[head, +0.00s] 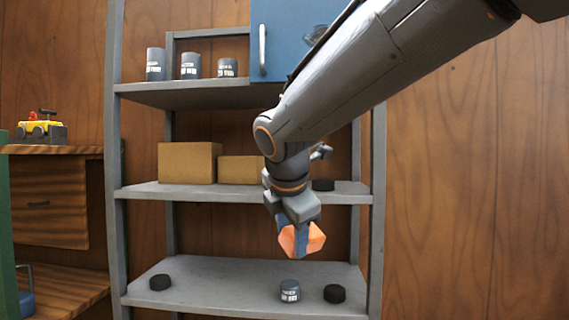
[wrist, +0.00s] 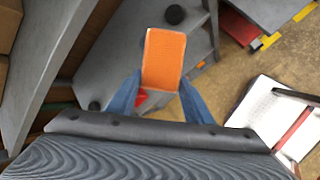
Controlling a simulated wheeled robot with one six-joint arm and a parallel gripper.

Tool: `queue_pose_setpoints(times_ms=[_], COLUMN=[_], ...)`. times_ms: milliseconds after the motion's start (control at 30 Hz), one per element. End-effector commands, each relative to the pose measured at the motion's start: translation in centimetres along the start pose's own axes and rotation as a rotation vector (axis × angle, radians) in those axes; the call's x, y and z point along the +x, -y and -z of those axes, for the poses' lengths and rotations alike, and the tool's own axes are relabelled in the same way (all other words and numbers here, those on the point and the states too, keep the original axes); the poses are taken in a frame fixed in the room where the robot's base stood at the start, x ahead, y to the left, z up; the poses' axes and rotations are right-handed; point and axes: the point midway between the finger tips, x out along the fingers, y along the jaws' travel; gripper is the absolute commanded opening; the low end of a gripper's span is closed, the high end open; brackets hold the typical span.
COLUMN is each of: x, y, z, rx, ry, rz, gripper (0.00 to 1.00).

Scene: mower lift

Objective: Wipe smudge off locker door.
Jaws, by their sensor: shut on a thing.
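The blue locker door (head: 283,22) is at the top middle of the head view, with a pale vertical handle (head: 262,50) on its left side. A dark smudge (head: 314,34) shows on the door, close beside my arm's outline. My gripper (head: 299,240) hangs well below the door, in front of the shelves, and is shut on an orange sponge (head: 316,238). In the wrist view the sponge (wrist: 164,58) sits between the two blue fingers. My arm hides the right part of the door. The door is not seen in the wrist view.
A grey shelf unit (head: 114,150) holds several cans, two cardboard boxes (head: 187,162) and black round pucks (head: 334,293). A small can (head: 290,290) stands on the low shelf below my gripper. A wooden bench (head: 50,205) stands at left. The wall at right is clear.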

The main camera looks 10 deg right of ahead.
Motion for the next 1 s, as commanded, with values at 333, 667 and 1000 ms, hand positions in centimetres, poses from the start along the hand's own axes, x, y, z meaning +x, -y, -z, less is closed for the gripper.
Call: queue_pose_setpoints(times_ms=[333,667,1000], x=[-10.2,-24.0,-34.0], y=[-11.1,-20.4,-24.3], z=[-4.6,-9.9,-13.5], rx=[0.379,0.655,0.730], ry=[0.214,0.500,0.635], rz=[-0.312,-0.625,-0.780], gripper=[0.28,0.28,0.28])
